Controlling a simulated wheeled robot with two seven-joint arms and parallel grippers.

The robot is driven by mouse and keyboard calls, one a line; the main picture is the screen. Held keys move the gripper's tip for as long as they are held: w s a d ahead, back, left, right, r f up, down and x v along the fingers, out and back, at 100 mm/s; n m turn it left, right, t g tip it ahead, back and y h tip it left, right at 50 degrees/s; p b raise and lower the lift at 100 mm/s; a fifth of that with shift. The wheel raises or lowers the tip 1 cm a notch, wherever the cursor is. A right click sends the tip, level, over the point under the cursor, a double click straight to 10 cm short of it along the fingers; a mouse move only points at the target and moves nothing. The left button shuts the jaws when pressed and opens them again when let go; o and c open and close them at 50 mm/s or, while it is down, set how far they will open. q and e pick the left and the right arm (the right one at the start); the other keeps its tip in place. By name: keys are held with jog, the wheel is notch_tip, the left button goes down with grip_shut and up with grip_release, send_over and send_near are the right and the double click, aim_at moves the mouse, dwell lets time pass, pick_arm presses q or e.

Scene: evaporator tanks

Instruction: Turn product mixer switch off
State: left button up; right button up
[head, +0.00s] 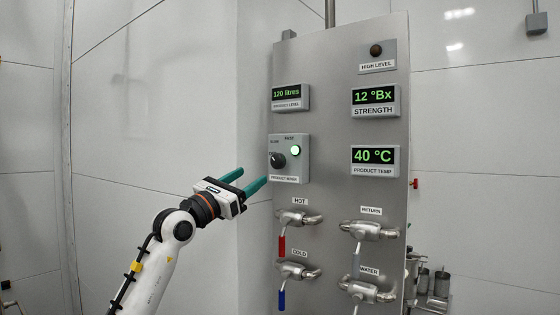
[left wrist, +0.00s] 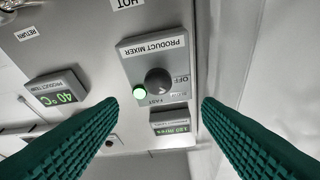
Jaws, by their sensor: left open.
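The product mixer switch (head: 278,160) is a black round knob on a grey box (head: 290,178) on the steel panel. My right gripper is not in view.
Below the box are the hot valve (head: 298,217) with a red handle and the cold valve (head: 297,270) with a blue handle. Return (head: 370,230) and water (head: 366,290) valves stand right of them. Displays (head: 375,160) sit on the panel. Left of the panel is free room.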

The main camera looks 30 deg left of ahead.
aim_at(275, 162)
pick_arm(q)
jog(key=p+x, duration=0.3)
jog(key=x, duration=0.6)
jog(key=shift+w+d+p, duration=0.15)
jog(key=shift+w+p, duration=0.05)
jog(key=shift+p, duration=0.1)
jog(key=shift+w, duration=0.3)
jog(key=shift+c, duration=0.3)
jog(key=c, duration=0.9)
